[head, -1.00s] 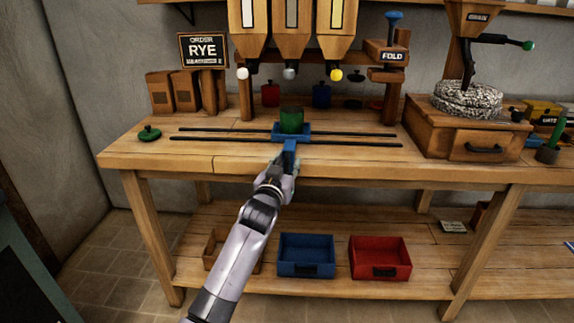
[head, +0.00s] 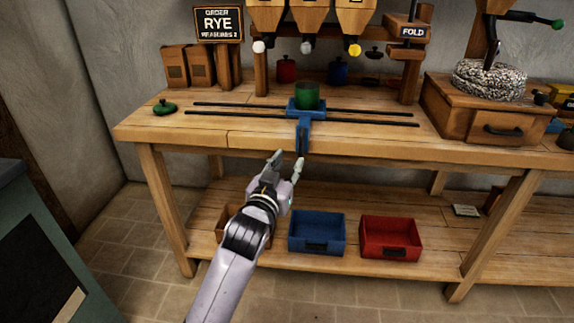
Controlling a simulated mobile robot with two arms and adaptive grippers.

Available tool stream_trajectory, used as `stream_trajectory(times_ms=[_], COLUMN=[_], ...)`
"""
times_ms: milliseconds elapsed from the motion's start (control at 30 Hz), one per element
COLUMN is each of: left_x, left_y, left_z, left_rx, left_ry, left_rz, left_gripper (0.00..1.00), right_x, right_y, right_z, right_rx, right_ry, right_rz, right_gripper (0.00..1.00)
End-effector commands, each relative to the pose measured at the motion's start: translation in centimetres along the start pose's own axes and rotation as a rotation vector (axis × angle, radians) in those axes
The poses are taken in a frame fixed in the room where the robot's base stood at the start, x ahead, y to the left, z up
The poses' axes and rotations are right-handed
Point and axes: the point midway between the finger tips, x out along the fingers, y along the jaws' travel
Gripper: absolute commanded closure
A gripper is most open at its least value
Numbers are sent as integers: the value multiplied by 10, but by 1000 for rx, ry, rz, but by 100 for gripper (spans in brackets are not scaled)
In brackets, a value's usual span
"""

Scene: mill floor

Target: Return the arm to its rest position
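My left gripper (head: 287,164) is in front of the workbench, below the front edge of its top. Its two fingers are spread apart with nothing between them. A blue carriage (head: 304,121) with a handle hanging over the bench edge stands just above and beyond the fingertips, apart from them. A green cup (head: 307,96) sits on the carriage, which rests on two dark rails (head: 365,118). My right gripper is not in view.
The workbench top (head: 160,130) lies ahead. On the lower shelf are a blue bin (head: 316,232), a red bin (head: 391,238) and a brown box partly behind my arm. A green lid (head: 164,107) lies at left. A teal cabinet (head: 45,235) stands at lower left; floor between is clear.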

Motion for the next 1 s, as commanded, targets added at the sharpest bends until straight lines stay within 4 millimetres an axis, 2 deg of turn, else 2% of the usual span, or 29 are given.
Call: stream_trajectory(times_ms=[333, 367, 467, 567, 700, 767, 800, 867, 900, 967, 1000], left_x=[-1, -2, -6, -18, -54, -75, -90, -116, -135, -165, -187], left_y=[-1, -2, -7, -16, -30, -35, -38, -42, -44, -47, -48], left_z=[4, 9, 43, 103, 204, 245, 272, 310, 335, 370, 392], left_rx=[0, 0, 0, 0, 1, 2, 2, 3, 3, 4, 2], left_ry=[-8, -17, -83, -201, -406, -493, -550, -638, -694, -780, -837], left_rz=[-1, -3, -13, -28, -49, -56, -61, -64, -67, -70, -70], left_gripper=[68, 68, 68, 68, 68, 68, 68, 68, 68, 68, 68], right_x=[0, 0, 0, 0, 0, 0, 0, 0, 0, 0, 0], right_y=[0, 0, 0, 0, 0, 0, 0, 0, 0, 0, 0], right_z=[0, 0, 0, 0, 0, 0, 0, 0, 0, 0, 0], right_rx=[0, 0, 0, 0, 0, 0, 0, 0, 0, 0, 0], right_ry=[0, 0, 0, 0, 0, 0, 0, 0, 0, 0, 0], right_rz=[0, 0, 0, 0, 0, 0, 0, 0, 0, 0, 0], right_gripper=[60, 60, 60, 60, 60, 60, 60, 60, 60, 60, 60])
